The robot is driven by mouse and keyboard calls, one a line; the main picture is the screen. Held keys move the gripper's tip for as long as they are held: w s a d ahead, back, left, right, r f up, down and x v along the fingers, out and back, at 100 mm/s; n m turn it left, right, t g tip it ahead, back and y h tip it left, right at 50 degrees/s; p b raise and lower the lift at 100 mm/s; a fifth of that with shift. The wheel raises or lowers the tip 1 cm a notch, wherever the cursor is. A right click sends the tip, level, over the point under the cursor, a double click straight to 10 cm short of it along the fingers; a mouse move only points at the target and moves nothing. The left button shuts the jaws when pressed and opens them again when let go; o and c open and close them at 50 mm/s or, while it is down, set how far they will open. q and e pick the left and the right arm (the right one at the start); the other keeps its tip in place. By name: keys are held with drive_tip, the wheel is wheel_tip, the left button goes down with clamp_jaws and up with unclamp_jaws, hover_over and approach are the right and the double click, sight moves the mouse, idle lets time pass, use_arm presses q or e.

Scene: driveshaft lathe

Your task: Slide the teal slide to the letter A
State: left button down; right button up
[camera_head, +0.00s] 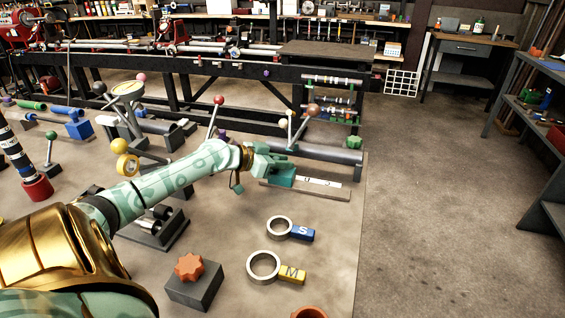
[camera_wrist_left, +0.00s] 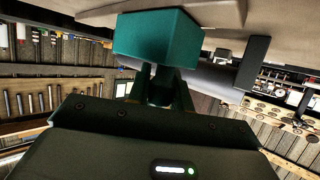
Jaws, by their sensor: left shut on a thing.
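The teal slide (camera_head: 284,179) is a block near the left end of a flat grey rail (camera_head: 325,191) at the table's right side. A white strip (camera_head: 322,182) with small dark letters shows on the rail to the right of the slide. The letters are too small to read surely, and I cannot make out an A. My left gripper (camera_head: 274,166) is shut on the slide from above and behind. In the left wrist view the teal slide (camera_wrist_left: 157,38) sits at the fingertips (camera_wrist_left: 160,82). My right gripper is not in view.
A grey cylinder (camera_head: 330,152) lies behind the rail. Levers with a red knob (camera_head: 219,100) and a brown knob (camera_head: 313,110) stand nearby. Rings with blue S (camera_head: 303,232) and yellow M (camera_head: 292,274) tags lie in front. The rail's right side is clear up to the table edge.

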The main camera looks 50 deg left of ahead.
use_arm(q)
drive_tip(key=c, duration=1.3)
unclamp_jaws()
drive_tip(key=shift+a, duration=0.25)
drive_tip(key=shift+o, duration=0.2)
drive_tip(key=shift+s, duration=0.15)
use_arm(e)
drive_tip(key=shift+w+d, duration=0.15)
use_arm(q)
drive_tip(key=shift+r, duration=0.1)
drive_tip(key=p+v, duration=0.5)
drive_tip(key=v, duration=0.2)
drive_tip(key=shift+s, duration=0.2)
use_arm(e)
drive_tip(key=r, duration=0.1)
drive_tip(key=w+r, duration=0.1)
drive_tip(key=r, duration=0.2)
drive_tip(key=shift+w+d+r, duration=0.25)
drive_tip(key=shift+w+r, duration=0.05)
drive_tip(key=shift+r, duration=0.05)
use_arm(q)
drive_tip(key=shift+a, duration=0.15)
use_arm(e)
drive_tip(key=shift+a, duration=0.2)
